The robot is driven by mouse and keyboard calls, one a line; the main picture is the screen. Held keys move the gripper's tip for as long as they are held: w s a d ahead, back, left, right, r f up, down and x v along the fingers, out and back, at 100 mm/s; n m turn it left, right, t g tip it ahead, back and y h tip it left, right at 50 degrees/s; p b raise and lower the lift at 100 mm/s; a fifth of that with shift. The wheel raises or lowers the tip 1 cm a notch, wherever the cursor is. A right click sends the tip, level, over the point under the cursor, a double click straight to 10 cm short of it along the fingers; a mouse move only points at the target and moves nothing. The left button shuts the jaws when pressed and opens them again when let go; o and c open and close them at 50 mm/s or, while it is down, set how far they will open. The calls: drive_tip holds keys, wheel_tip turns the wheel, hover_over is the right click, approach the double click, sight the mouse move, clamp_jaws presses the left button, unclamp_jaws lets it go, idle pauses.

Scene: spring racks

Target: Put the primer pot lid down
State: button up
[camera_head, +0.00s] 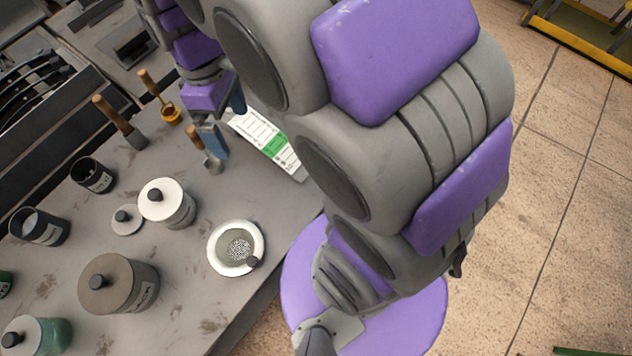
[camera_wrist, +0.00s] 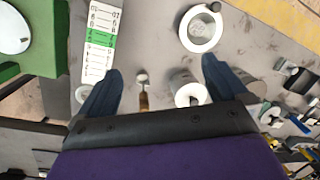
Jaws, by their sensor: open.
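My gripper (camera_head: 224,124) is open and empty above the bench; its two blue fingers spread wide in the wrist view (camera_wrist: 160,85). A small grey lid (camera_head: 127,220) with a black knob lies flat on the bench, beside a pot with a white lid (camera_head: 165,200). A larger pot with a brown-grey lid (camera_head: 118,279) stands nearer the front, its label only partly readable. A green pot (camera_head: 37,336) has a pale lid. I cannot tell which lid is the primer pot's. In the wrist view the white-lidded pot (camera_wrist: 187,89) shows between the fingers, apart from them.
Two dark open pots (camera_head: 92,175) (camera_head: 39,226) stand at the left. A white round dish (camera_head: 236,248) with a speckled centre sits near the bench edge. Wooden-handled tools (camera_head: 120,122) and a green-banded card (camera_head: 268,146) lie near my gripper. Bare bench shows between the pots.

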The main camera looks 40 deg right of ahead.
drive_tip(key=s+d+f+m, duration=0.1)
drive_tip(key=s+d+m, duration=0.2)
drive_tip(key=s, duration=0.6)
drive_tip(key=s+d+f+m, duration=0.2)
drive_tip(key=s+m, duration=0.4)
drive_tip(key=s, duration=0.3)
drive_tip(key=shift+d, duration=0.7)
